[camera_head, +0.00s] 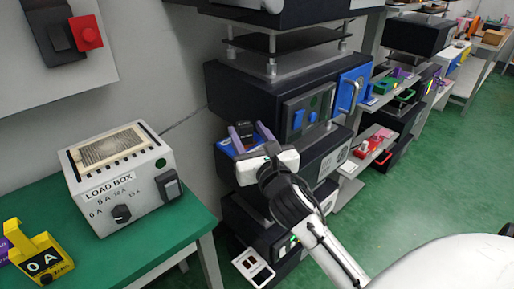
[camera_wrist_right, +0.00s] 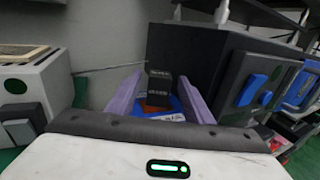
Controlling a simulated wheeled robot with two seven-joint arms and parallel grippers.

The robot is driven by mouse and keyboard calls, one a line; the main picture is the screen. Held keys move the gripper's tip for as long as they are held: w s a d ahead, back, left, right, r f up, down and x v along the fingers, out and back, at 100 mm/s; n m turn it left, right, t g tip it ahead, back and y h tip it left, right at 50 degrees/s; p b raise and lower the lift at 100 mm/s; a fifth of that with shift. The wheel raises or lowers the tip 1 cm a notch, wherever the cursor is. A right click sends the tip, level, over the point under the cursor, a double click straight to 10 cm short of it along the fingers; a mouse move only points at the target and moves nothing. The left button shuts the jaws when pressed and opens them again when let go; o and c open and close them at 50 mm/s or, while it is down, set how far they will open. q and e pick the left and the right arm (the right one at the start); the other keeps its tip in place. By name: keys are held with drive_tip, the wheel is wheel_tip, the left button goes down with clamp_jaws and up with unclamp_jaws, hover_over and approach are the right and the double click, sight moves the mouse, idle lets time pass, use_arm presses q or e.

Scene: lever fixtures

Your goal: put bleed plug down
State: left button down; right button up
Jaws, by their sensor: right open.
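My right gripper (camera_head: 247,128) is open, with its two purple fingers pointing away from me in the head view. In the right wrist view, the fingers of this gripper (camera_wrist_right: 160,78) stand on either side of a dark block (camera_wrist_right: 158,88) with small light lettering, too small to read. The block also shows in the head view (camera_head: 244,130). It may be the bleed plug; I cannot tell for sure. A brown part shows at its lower end, over a blue surface (camera_wrist_right: 170,116). I cannot tell whether the fingers touch it. My left gripper is not in view.
A dark equipment rack (camera_head: 228,85) with a grey panel (camera_head: 308,116) and a blue handled door (camera_head: 350,90) stands beside the right gripper. Green floor is clear at right.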

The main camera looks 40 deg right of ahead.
drive_tip(key=v, duration=0.8)
drive_tip(key=shift+s+b, duration=0.1)
drive_tip(key=shift+b, duration=0.25)
drive_tip(key=shift+s+a+r, duration=0.1)
drive_tip(key=shift+s+a, duration=0.05)
drive_tip(key=shift+s, duration=0.3)
